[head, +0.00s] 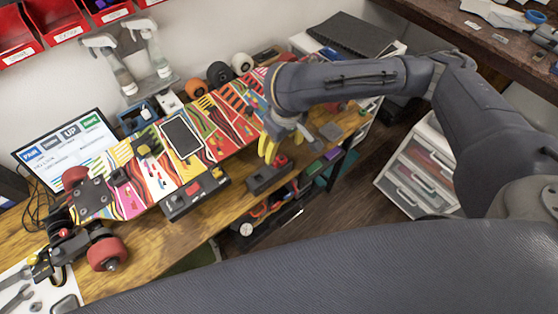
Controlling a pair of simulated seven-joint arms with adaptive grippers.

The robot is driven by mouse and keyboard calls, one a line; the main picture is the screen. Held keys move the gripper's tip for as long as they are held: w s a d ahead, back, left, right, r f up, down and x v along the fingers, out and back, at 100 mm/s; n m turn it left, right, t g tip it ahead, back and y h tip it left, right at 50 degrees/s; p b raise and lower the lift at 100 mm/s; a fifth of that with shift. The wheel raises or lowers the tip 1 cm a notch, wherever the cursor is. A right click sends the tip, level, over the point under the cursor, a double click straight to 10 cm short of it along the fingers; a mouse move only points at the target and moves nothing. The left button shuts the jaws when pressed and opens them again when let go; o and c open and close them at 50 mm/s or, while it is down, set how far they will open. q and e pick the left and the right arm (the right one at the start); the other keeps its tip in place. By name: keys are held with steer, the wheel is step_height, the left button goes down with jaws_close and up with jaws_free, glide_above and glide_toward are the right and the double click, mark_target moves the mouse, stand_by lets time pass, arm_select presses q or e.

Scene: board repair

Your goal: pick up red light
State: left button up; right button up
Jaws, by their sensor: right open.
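A small red piece (281,161), which may be the red light, shows at a black box (268,178) near the bench's front edge. Another small red piece (193,188) sits on a longer black box (194,196) to the left. I cannot tell for sure which one is the red light. My right gripper (268,148) has yellow fingers pointing down. It is open, just behind and left of the nearer red piece, and looks empty. Whether it touches the box cannot be told. My left gripper is not in view.
A colourful skateboard deck (219,136) lies along the wooden bench, with a phone (181,136) on it. Red wheels (107,253) are at its left end. A screen (67,150) and spray bottles (155,55) stand behind. White drawers (418,165) stand on the floor at right.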

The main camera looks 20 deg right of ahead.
mark_target(279, 160)
steer(key=shift+w+a+f, duration=0.1)
steer(key=shift+w+f, duration=0.05)
steer(key=shift+f, duration=0.95)
steer(key=shift+w+f, duration=0.1)
steer(key=shift+f, duration=1)
steer(key=shift+f, duration=0.1)
steer(key=shift+w+f, duration=0.2)
steer(key=shift+f, duration=1.05)
steer(key=shift+w+f, duration=0.15)
steer(key=shift+f, duration=1.1)
steer(key=c, duration=1.3)
steer(key=shift+r, duration=0.15)
step_height(279, 160, up, 20)
